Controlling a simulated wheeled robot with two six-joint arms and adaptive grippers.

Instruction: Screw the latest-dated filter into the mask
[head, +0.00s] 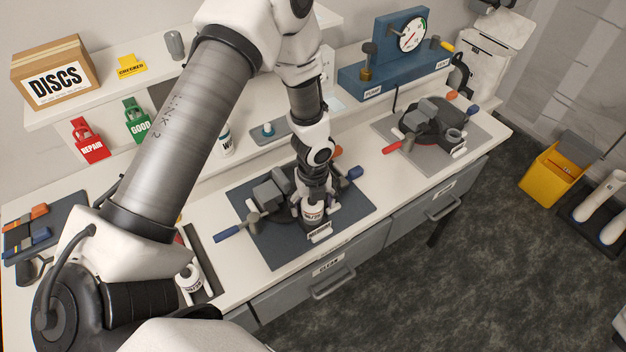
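My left gripper (315,193) points down over the dark blue mat (262,242) in the middle of the bench. Its fingers appear closed on a white filter canister (313,213) with a dark printed label, too small to read. Beneath and beside it is a dark rounded body, apparently the mask (292,224), at a grey vice (268,192). The arm hides part of it, and I cannot tell whether the filter is seated. Another white filter (190,278) lies in a dark tray at the left, partly behind my arm. My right gripper is out of view.
A second vice with a dark device (437,122) stands on a grey mat at the right. A blue gauge stand (388,66) is behind it. A yellow bin (552,172) stands on the floor.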

